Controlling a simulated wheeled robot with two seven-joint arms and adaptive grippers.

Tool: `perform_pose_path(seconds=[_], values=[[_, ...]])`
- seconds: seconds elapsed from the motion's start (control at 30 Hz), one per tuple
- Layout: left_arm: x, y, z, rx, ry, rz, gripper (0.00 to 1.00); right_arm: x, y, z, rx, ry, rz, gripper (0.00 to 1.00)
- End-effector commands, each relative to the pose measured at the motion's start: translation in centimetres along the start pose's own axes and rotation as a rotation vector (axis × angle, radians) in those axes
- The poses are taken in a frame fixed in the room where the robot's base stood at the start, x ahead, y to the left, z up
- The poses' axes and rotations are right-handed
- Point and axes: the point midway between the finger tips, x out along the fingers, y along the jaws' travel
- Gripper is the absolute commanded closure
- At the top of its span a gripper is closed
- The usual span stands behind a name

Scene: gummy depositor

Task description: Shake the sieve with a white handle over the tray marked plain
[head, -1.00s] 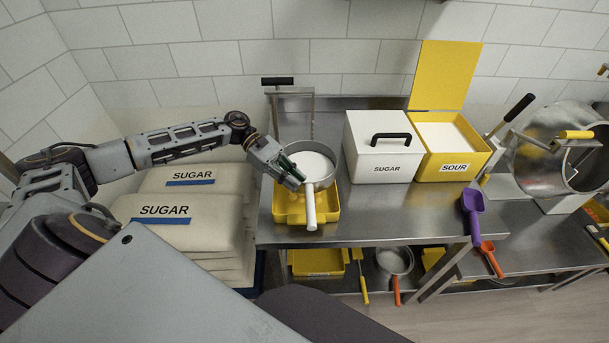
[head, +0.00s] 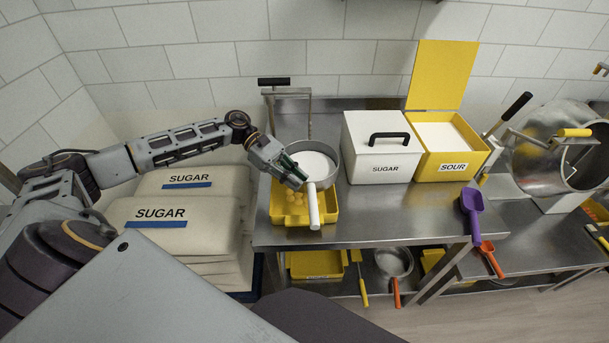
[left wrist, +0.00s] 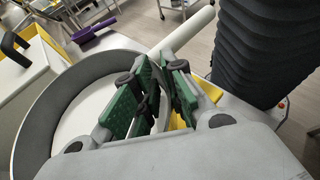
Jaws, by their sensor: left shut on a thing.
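The sieve (head: 316,164) is a round grey pan with white powder in it and a white handle (head: 314,206) pointing to the front. It is over the yellow tray (head: 297,219) on the steel table, covering the tray's right part. Round yellow pieces (head: 294,198) show at the tray's left side. I cannot read a mark on the tray. My left gripper (head: 296,176) is shut on the sieve's rim, left of the handle. In the left wrist view the green finger pads (left wrist: 155,97) pinch the rim of the sieve (left wrist: 42,105). My right gripper is not in view.
A lidded white sugar box (head: 377,150) and an open yellow sour box (head: 452,160) stand to the right. Stacked sugar sacks (head: 178,220) lie left. A stand with a black handle (head: 274,82) rises behind the sieve.

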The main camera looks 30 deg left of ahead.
Motion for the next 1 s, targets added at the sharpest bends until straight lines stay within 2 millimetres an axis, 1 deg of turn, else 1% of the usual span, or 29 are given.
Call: perform_pose_path(seconds=[0.23,0.5,0.6,1.0], values=[[-0.2,-0.3,-0.1,0.0,0.0,0.001,1.0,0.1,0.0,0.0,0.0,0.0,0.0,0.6],[-1.2,-2.1,-0.6,-0.002,0.001,0.001,1.0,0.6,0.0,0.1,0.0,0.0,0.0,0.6],[-1.5,-2.4,-0.6,0.0,0.0,0.001,1.0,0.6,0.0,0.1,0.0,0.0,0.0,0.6],[-1.4,-2.4,-0.6,0.002,-0.002,0.001,1.0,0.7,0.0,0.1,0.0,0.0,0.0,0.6]])
